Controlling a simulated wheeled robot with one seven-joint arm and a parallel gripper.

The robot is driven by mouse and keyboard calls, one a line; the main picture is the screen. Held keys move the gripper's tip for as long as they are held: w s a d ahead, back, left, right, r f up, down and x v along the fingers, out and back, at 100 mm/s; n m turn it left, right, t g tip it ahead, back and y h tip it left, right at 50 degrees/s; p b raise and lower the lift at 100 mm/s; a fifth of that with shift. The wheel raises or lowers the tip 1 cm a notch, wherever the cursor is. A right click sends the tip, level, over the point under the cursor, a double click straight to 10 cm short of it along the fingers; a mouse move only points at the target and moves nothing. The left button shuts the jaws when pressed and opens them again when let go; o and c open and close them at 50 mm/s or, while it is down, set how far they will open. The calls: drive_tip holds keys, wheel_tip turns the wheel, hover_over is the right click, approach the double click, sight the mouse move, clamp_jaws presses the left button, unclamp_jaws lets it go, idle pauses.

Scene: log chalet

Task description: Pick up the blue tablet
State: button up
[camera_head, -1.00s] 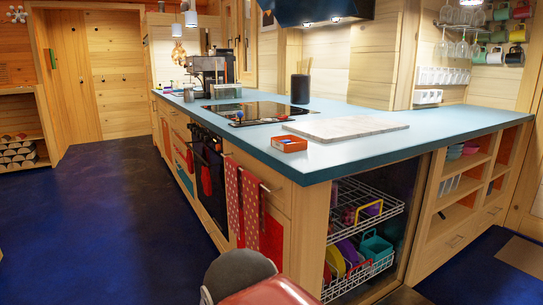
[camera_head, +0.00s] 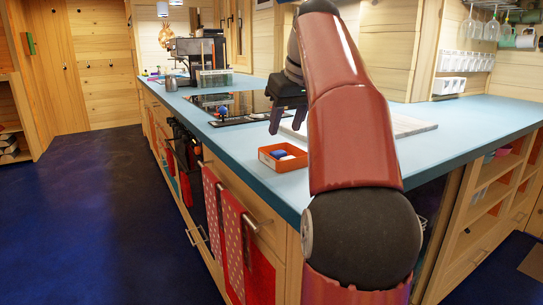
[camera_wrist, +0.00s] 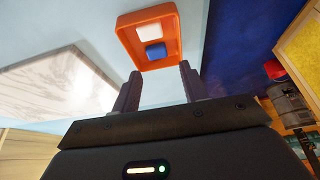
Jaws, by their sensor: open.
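The blue tablet (camera_wrist: 156,49) is a small blue block in an orange tray (camera_wrist: 127,45), beside a white block (camera_wrist: 149,31). In the head view the orange tray (camera_head: 266,160) sits near the front edge of the blue counter, and the blue tablet (camera_head: 279,153) shows inside it. My gripper (camera_head: 287,120) is open and empty, above the counter and a little behind the tray. In the wrist view the fingers of my gripper (camera_wrist: 159,76) are apart, with the tray and tablet beyond their tips.
A marble board (camera_head: 412,125) lies on the counter (camera_head: 462,126) behind my arm. A black cooktop (camera_head: 245,104) with small objects is further back. A coffee machine (camera_head: 197,58) stands at the far end. The blue floor on the left is clear.

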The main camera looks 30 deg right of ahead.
sight(279, 152)
drive_tip(key=x, duration=0.7)
drive_tip(key=shift+w+d+f, duration=0.2)
drive_tip(key=shift+d+f, duration=0.05)
drive_tip(key=shift+d, duration=0.1)
drive_tip(key=c, duration=0.7)
